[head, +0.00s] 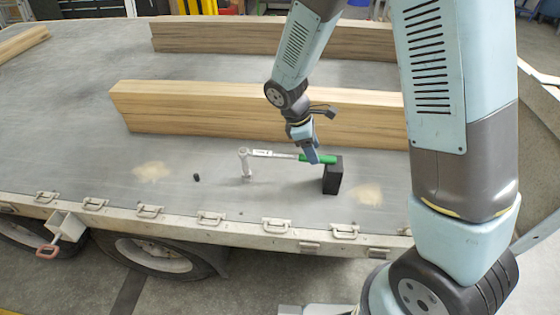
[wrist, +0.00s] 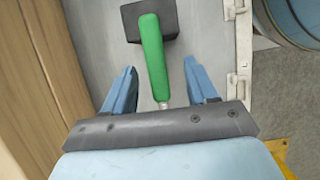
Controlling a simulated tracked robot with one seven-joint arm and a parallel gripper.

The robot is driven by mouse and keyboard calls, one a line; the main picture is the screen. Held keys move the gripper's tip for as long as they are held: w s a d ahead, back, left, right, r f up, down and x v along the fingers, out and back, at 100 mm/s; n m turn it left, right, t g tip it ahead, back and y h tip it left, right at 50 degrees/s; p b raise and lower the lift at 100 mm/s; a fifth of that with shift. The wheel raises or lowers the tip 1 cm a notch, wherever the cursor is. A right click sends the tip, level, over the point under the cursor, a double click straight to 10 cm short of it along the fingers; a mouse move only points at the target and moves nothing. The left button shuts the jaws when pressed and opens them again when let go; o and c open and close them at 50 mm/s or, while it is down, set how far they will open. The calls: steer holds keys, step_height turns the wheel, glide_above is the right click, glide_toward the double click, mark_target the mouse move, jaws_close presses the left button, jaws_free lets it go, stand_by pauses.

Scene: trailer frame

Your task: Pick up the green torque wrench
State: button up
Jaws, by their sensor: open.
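The torque wrench (head: 275,154) has a silver shaft and head and a green handle. Its handle end lies on a small black block (head: 332,178), and its head end stands over the trailer bed at the left. My gripper (head: 312,157) is at the handle, close above it. In the wrist view the green handle (wrist: 152,55) runs between the two blue fingers of my open gripper (wrist: 162,85), with a gap on each side. The black block (wrist: 180,20) shows under the handle's far end. The silver shaft is mostly hidden by my gripper's body.
A long wooden beam (head: 200,110) lies on the grey trailer bed (head: 80,130) just behind the wrench. Another beam (head: 230,38) lies farther back. A small black piece (head: 196,177) lies left of the wrench. Metal latches line the trailer's front edge (head: 180,222).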

steer(key=shift+w+x, duration=0.15)
steer(key=shift+x, duration=1.1)
steer(key=shift+w+x, duration=0.2)
steer(key=shift+x, duration=1)
steer(key=shift+a+f, duration=0.1)
steer(key=shift+a, duration=0.05)
steer(key=shift+c, duration=0.3)
jaws_close()
